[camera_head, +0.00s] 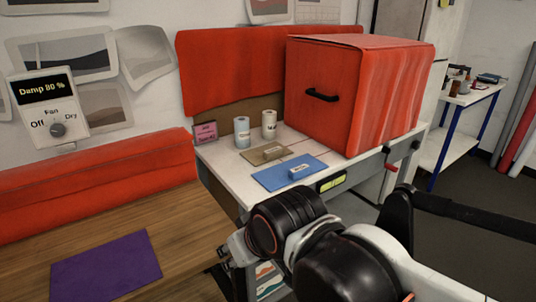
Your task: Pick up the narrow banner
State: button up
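I cannot make out which thing is the narrow banner; the small labels are too fine to read. Two small pale rolls stand upright on the white worktop (226,158): a bluish one (242,138) and a whitish one (269,131), both labelled. In front lie a brown sheet (258,156) and a blue sheet (275,179), each with a small labelled block on it. My arm crosses the lower middle, in front of the worktop. My gripper's fingers cannot be made out at its end, and nothing held can be seen.
A large red box-shaped cover (395,95) with a black handle fills the worktop's right side. A purple sheet (105,265) lies on the wooden bench (190,225). A damp and fan panel (47,103) hangs at left. Long rolls (515,115) lean at far right. Grey floor is open at right.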

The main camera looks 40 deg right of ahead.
aim_at(260, 155)
jog(key=i+j, duration=0.15)
jog(key=i, duration=0.5)
jog(key=i+z, duration=0.15)
jog(key=z, duration=1.6)
